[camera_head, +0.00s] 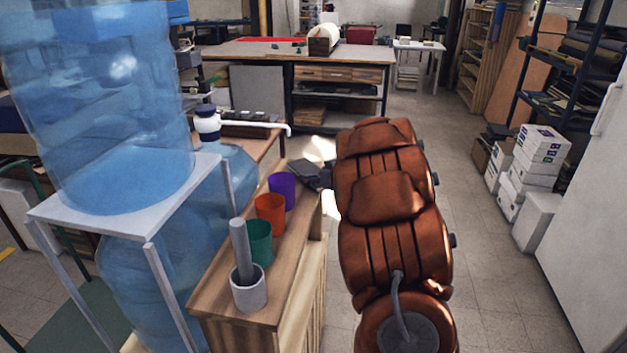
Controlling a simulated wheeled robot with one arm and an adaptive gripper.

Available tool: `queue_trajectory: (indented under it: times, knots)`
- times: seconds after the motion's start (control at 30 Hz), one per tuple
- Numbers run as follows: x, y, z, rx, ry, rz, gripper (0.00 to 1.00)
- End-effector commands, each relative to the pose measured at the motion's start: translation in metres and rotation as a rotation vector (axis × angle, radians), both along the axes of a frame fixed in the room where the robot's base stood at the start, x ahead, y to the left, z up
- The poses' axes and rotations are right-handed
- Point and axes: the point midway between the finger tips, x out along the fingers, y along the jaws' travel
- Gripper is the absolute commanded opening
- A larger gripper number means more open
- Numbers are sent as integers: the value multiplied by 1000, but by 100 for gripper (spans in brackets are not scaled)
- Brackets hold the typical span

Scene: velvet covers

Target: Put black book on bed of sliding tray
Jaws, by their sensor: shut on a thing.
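My arm stretches away from the camera, and its end bends left over the far end of the wooden cabinet top. My gripper (324,177) is small, dark and mostly hidden behind the arm. It is shut on a dark flat thing that looks like the black book (303,171). The book is tilted, at the cabinet's far right corner; I cannot tell whether it touches the top. I cannot clearly make out a sliding tray or its bed in this view.
On the wooden cabinet (218,294) stand a purple cup (283,191), an orange cup (270,214), a green cup (259,243) and a white mortar (248,292) with a grey pestle. Large blue water bottles (100,100) stand left.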

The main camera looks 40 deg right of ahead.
Motion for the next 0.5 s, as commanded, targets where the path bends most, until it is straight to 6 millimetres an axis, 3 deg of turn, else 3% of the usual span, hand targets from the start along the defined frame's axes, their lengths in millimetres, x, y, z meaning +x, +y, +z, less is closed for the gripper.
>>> queue_trajectory:
  times: [0.13, 0.5]
  knots:
    - [0, 1, -12, -1, 0, 1, 32]
    - [0, 1, -15, -2, -1, 2, 32]
